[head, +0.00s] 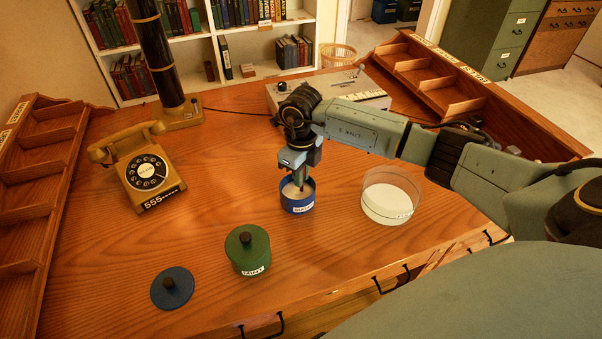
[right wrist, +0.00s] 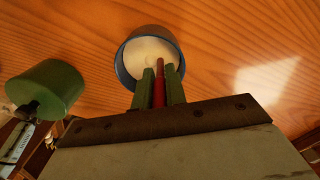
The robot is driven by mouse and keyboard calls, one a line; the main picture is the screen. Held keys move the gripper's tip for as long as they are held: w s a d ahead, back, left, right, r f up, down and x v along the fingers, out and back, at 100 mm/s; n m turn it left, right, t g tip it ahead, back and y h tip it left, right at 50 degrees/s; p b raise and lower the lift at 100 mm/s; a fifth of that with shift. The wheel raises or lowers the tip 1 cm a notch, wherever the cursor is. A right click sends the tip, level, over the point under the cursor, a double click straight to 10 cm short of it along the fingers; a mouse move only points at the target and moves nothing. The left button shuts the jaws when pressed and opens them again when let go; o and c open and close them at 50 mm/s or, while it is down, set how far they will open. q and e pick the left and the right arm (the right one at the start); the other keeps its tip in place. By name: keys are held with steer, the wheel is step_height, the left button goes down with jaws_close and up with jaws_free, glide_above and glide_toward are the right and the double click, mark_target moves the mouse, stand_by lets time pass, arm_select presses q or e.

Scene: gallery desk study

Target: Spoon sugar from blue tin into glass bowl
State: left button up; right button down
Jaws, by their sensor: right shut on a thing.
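The blue tin (head: 298,204) stands open on the desk, with pale sugar inside; it also shows in the right wrist view (right wrist: 123,68). My right gripper (head: 301,180) is directly above the tin. In the right wrist view, its green fingers (right wrist: 161,88) are shut on a red handle (right wrist: 160,92), which I take for the spoon's. The handle points down into the tin, and the spoon's bowl is hidden. The glass bowl (head: 390,197) stands right of the tin and has white contents. The blue lid (head: 172,288) lies at the front left. My left gripper is not in view.
A closed green tin (head: 247,251) marked MINT stands in front of the blue tin. A yellow telephone (head: 147,173) is at the left, a lamp base (head: 181,117) behind it. A grey device (head: 340,88) sits at the back. The desk between telephone and blue tin is clear.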

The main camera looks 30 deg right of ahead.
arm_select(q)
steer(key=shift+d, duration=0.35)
arm_select(e)
steer(key=shift+r+p, duration=1.4)
steer(key=shift+r, duration=0.45)
step_height(320, 180, up, 2)
steer(key=shift+p, duration=0.75)
arm_select(q)
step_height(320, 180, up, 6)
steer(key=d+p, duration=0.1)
steer(key=shift+p, duration=0.4)
arm_select(e)
steer(key=shift+r, duration=1.25)
